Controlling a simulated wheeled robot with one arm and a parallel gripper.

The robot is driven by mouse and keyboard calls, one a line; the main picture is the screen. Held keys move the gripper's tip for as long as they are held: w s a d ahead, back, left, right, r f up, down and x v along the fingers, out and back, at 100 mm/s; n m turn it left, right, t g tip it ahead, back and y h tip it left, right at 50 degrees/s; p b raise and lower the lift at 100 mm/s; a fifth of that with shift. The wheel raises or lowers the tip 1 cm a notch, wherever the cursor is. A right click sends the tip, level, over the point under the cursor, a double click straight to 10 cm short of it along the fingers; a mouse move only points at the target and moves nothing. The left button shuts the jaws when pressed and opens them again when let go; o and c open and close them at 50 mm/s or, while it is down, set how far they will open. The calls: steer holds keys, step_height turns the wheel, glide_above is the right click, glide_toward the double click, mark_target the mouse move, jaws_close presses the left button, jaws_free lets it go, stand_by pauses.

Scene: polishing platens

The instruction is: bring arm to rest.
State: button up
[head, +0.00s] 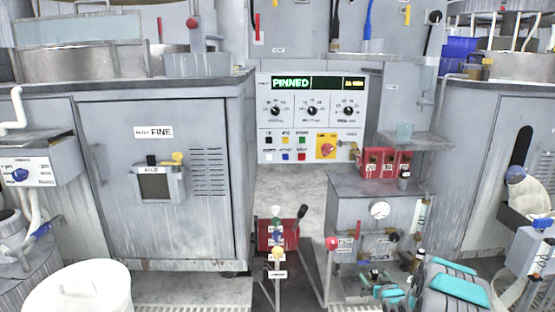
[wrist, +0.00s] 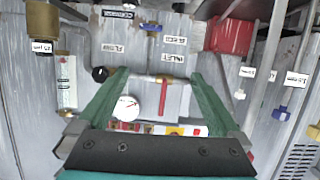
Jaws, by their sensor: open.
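My gripper (wrist: 157,76) is open in the wrist view, its two green fingers spread with nothing held between them. Past the fingers is the front of a grey cabinet, upside down in that view, with a white gauge (wrist: 126,108) and a red lever (wrist: 162,97). I cannot tell whether the fingers touch the piping. In the head view my grey and teal arm reaches in at the lower right, in front of the grey cabinet (head: 350,215). The fingers are small and hard to make out there.
A control panel (head: 311,112) reading "PINNED" stands at the back. Red containers (head: 387,163) sit on the cabinet. A red box (head: 277,237) and upright posts with coloured knobs stand left of the arm. A white lidded bin (head: 78,290) is at lower left. Open floor shows below the panel.

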steer(key=s+a+r+g+p, duration=0.1)
steer(key=s+a+r+g, duration=0.35)
steer(key=s+r, duration=0.45)
steer(key=s+a+r+g+p, duration=0.25)
steer(key=s+a+r, duration=0.35)
steer(key=s+r, duration=0.3)
steer(key=s+a+r+g, duration=0.3)
steer(key=s+r, duration=0.1)
steer(key=s, duration=1)
steer(key=s+a+r+g+p, duration=0.1)
steer(key=s+a+r+g, duration=0.2)
steer(key=s, duration=1.1)
steer(key=s+a+r+g+p, duration=0.1)
steer(key=s+a+r+g, duration=0.2)
steer(key=s, duration=1.2)
step_height(320, 180, up, 4)
steer(key=shift+a+f, duration=0.15)
steer(key=shift+a, duration=0.6)
